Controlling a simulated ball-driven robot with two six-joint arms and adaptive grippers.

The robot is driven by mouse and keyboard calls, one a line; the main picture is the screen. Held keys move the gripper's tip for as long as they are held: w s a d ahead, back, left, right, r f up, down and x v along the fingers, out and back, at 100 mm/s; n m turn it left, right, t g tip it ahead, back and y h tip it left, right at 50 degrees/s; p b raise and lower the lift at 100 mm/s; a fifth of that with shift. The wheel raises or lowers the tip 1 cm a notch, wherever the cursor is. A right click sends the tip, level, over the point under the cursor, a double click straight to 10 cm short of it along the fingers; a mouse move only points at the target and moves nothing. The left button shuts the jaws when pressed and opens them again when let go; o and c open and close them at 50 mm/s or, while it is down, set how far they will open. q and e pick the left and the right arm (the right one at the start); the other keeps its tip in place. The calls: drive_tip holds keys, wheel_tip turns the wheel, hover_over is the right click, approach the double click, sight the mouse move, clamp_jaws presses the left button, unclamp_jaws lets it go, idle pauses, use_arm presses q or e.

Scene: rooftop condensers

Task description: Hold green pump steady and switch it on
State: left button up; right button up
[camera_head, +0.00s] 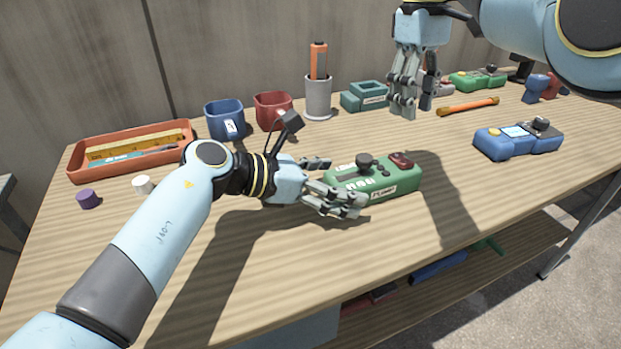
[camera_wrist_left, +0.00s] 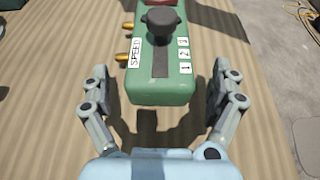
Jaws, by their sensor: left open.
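The green pump (camera_head: 405,184) lies on the wooden table in the head view, with a black knob (camera_head: 364,161), a red switch (camera_head: 401,160) and a label on its front side. My left gripper (camera_head: 340,184) is open at the pump's left end, one finger on each side. In the left wrist view the pump (camera_wrist_left: 164,90) shows its near end between the fingers, with gaps on both sides. A "SPEED" label and the numbers 1, 2, 3 flank the black knob there. My right gripper (camera_head: 408,108) hangs above the table behind the pump, fingers down; its opening is unclear.
A blue device (camera_head: 518,140) sits at the right. An orange-handled tool (camera_head: 468,106) and another green device (camera_head: 477,79) lie behind. A grey cup (camera_head: 319,98), blue mug (camera_head: 224,120), red mug (camera_head: 273,110) and orange tray (camera_head: 79,168) line the back. The front table strip is clear.

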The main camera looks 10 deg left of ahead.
use_arm(q)
drive_tip(key=shift+x, duration=1.1)
